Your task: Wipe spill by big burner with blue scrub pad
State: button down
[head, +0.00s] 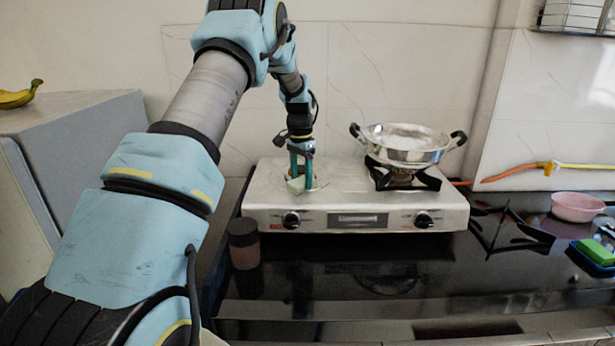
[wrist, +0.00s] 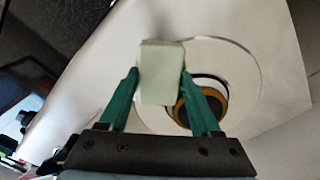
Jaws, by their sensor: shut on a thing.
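My gripper (head: 297,175) is shut on a pale grey-green block, taken to be the scrub pad (wrist: 161,70), though it hardly looks blue. The pad also shows in the head view (head: 296,186), low at the left burner of the steel stove (head: 345,219). In the wrist view the pad sits between the green fingers, over the edge of the round burner area (wrist: 235,60). A dark ring with a brass-coloured part (wrist: 183,112) shows partly behind the right finger. I cannot tell whether the pad touches the stove top. I cannot make out a spill.
A steel pan (head: 404,146) stands on the right burner. A dark-lidded jar (head: 243,245) stands at the stove's front left. At the right are a pink bowl (head: 578,207), a loose black grate (head: 508,234) and a green sponge (head: 597,252). The front counter is mostly clear.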

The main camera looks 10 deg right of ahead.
jog(key=shift+w+a, duration=0.4)
jog(key=shift+a, duration=0.55)
jog(key=shift+w+a, duration=0.35)
jog(key=shift+a, duration=0.65)
jog(key=shift+w+a, duration=0.4)
jog(key=shift+a, duration=0.55)
jog(key=shift+r, duration=0.1)
jog(key=shift+w+r, duration=0.1)
jog(key=shift+r, duration=0.05)
notch_tip(320, 180, up, 5)
jog(key=p, duration=0.3)
jog(key=shift+d+p, duration=0.1)
jog(key=shift+p, duration=0.2)
jog(key=shift+d+r+p, duration=0.15)
jog(key=shift+r+p, duration=0.25)
jog(key=shift+s, duration=0.2)
notch_tip(320, 180, up, 3)
jog(key=shift+f+p, duration=0.1)
jog(key=shift+p, duration=0.95)
